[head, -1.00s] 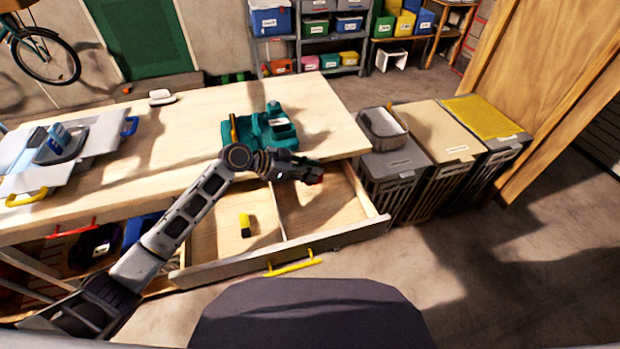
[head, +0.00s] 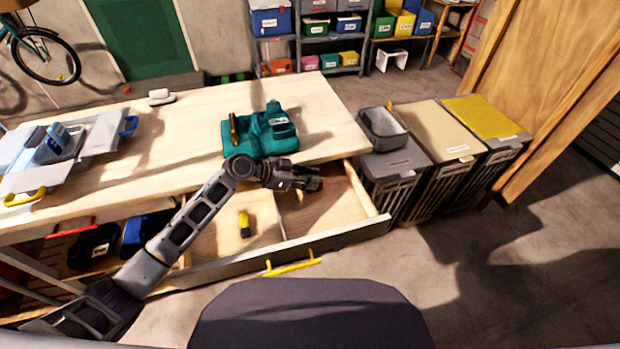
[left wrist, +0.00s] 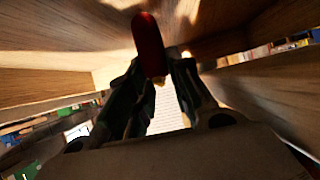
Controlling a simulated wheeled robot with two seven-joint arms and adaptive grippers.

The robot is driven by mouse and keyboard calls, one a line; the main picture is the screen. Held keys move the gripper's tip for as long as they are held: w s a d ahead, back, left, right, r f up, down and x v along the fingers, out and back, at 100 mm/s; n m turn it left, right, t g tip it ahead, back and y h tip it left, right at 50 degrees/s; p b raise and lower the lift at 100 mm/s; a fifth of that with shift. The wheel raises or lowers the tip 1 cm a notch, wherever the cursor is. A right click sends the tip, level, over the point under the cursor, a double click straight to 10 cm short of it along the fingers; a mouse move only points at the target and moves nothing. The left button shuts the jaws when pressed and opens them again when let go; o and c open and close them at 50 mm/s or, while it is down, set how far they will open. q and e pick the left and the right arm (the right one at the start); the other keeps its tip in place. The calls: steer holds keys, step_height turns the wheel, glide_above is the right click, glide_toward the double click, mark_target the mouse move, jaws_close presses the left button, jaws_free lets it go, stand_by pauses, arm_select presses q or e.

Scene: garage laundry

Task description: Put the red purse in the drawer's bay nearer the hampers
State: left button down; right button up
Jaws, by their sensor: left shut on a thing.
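The red purse (left wrist: 149,45) shows in the left wrist view as a dark red rounded shape between the fingertips of my left gripper (left wrist: 153,80). The gripper is shut on it. In the head view my left gripper (head: 308,184) is over the right-hand bay (head: 325,212) of the open drawer (head: 345,236), and the purse is hidden there. This bay is the one nearer the hampers (head: 396,164). Wooden surfaces surround the purse in the wrist view; I cannot tell whether it touches the drawer floor. My right gripper is not in view.
A yellow and black object (head: 244,224) lies in the drawer's left bay, beyond the divider (head: 279,212). A teal bag (head: 262,132) sits on the worktop (head: 330,110) behind my gripper. A grey bin (head: 383,126) stands on the nearest hamper. The right bay looks otherwise clear.

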arm_select(q)
steer(key=c, duration=1.3)
jaws_free()
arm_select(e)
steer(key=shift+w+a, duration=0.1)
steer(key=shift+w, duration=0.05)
arm_select(q)
steer(key=shift+r, duration=0.15)
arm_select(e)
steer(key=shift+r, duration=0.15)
arm_select(q)
steer(key=shift+s+a+r, duration=0.15)
steer(key=shift+a+r, duration=0.1)
steer(key=shift+a, duration=0.35)
steer(key=v, duration=1)
steer(key=shift+a+r, duration=0.2)
steer(key=shift+a, duration=0.05)
steer(key=shift+s, duration=0.15)
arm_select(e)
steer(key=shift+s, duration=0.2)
